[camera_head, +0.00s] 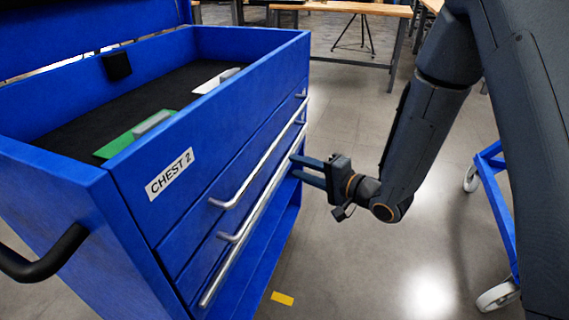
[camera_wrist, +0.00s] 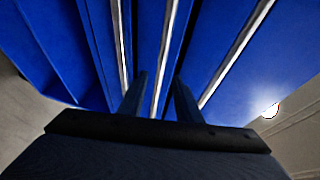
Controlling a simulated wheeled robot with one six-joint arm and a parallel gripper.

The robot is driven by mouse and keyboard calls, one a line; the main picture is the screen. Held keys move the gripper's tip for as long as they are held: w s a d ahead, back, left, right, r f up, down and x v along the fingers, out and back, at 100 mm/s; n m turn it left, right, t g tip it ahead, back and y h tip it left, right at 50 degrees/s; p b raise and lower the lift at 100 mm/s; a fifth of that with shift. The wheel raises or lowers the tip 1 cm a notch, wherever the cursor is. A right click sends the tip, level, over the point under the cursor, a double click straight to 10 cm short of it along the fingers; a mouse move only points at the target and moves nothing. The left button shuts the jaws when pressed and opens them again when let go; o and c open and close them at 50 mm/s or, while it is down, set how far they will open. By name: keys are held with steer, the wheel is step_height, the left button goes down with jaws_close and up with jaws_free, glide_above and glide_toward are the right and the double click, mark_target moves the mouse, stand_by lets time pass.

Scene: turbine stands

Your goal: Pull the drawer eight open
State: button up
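The blue tool chest (camera_head: 140,215), labelled "CHEST 2" (camera_head: 170,173), stands at the left in the head view, with stacked drawers and long silver bar handles on its front. No drawer number is readable, so I cannot tell which is drawer eight. The visible drawers look shut. My gripper (camera_head: 292,168) is open and empty, its fingers pointing at the drawer fronts. In the wrist view, the middle bar handle (camera_wrist: 166,45) runs between my fingertips (camera_wrist: 160,77). I cannot tell whether they touch it.
The chest's open top tray holds a green item (camera_head: 125,143) and a white item (camera_head: 215,80). A black side handle (camera_head: 45,262) sticks out at left. A blue wheeled frame (camera_head: 495,190) stands at right. The grey floor before the chest is clear, with a yellow mark (camera_head: 282,298).

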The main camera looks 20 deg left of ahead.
mark_target(284, 160)
steer(key=shift+x, duration=3.2)
jaws_close()
